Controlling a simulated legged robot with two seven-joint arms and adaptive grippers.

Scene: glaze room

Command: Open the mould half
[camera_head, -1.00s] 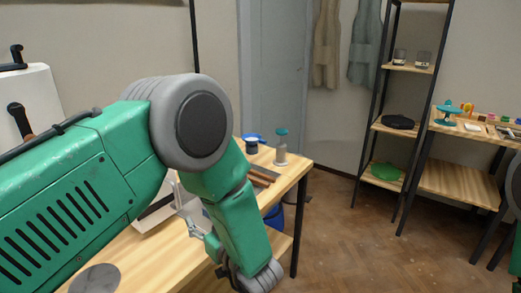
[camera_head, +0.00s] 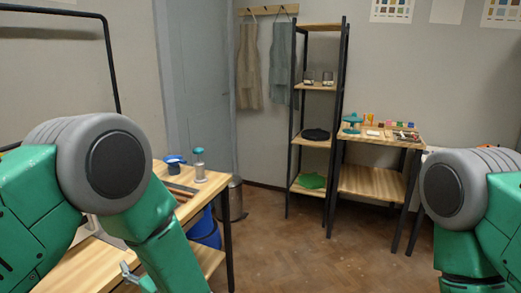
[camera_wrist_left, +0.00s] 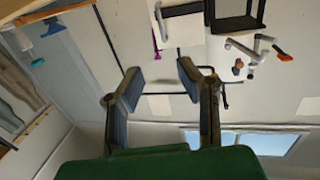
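My left gripper (camera_wrist_left: 160,76) is open in the left wrist view, with its two fingers apart and nothing between them. A white block-like thing (camera_wrist_left: 182,30) with dark bars beside it shows past the fingers; I cannot tell whether it is the mould. It stands apart from the fingertips. In the head view my left arm covers much of the table at left, and the gripper itself is not clear there. No mould half can be made out for certain in the head view. My right arm shows at the right edge, with its gripper out of the picture.
A wooden table (camera_head: 88,268) at left carries a teal-topped jar (camera_head: 199,168) and a blue-rimmed pot (camera_head: 174,166). Blue bucket (camera_head: 204,228) and grey bin (camera_head: 234,199) stand by it. A tall shelf (camera_head: 314,87) and side table (camera_head: 372,182) are at the back. The middle floor is clear.

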